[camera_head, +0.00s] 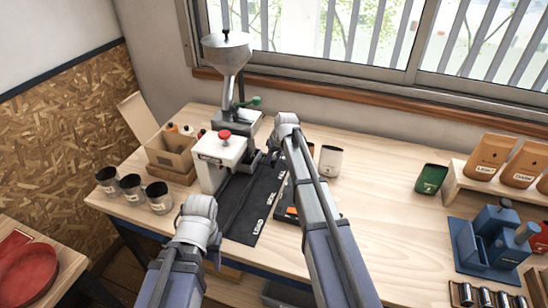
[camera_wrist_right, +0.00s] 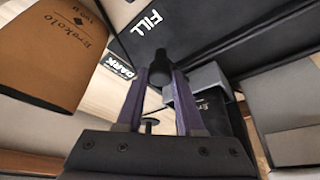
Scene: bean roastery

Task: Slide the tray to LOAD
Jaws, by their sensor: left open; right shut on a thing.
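A long black track (camera_head: 244,222) runs along the table with white words on it; LOAD is at its near end and FILL at its far end. FILL also shows on the black surface in the right wrist view (camera_wrist_right: 150,25). My right gripper (camera_head: 268,163) is at the far end of the track. In the right wrist view its fingers (camera_wrist_right: 160,78) are closed around a small black knob (camera_wrist_right: 159,62). The tray's body is mostly hidden by my right arm and cannot be told clearly. My left gripper (camera_head: 213,256) is open beside the near LOAD end, its fingers mostly hidden.
A white press with a red knob (camera_head: 222,156) stands left of the track, and a hopper grinder (camera_head: 228,56) is behind it. A white-and-black cup (camera_head: 330,160) is right of my right arm. The table's right middle is clear.

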